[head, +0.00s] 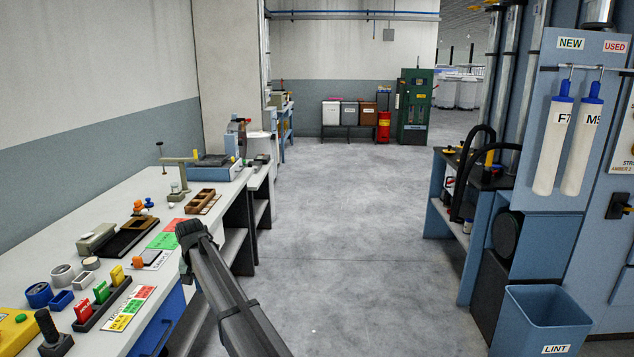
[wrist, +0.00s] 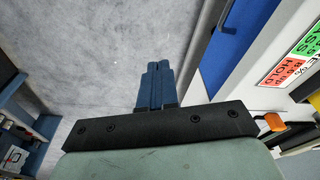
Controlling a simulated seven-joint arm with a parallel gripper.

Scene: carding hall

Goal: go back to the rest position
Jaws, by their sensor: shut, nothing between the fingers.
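My gripper (wrist: 157,68) shows in the wrist view with its two blue fingers together and nothing between them. It hangs over the grey floor (wrist: 60,40), beside the bench edge. In the head view my dark arm reaches up from the bottom middle to the front edge of the white bench (head: 150,200). The fingers are hard to make out there, behind the arm's end. No rest position is marked in either view.
The bench holds a brown wooden tray (head: 201,199), colored blocks, a blue tape roll (head: 39,294) and label cards. A blue LINT bin (head: 541,318) and a machine with two white tubes (head: 553,146) stand at right. The aisle floor (head: 340,220) is clear.

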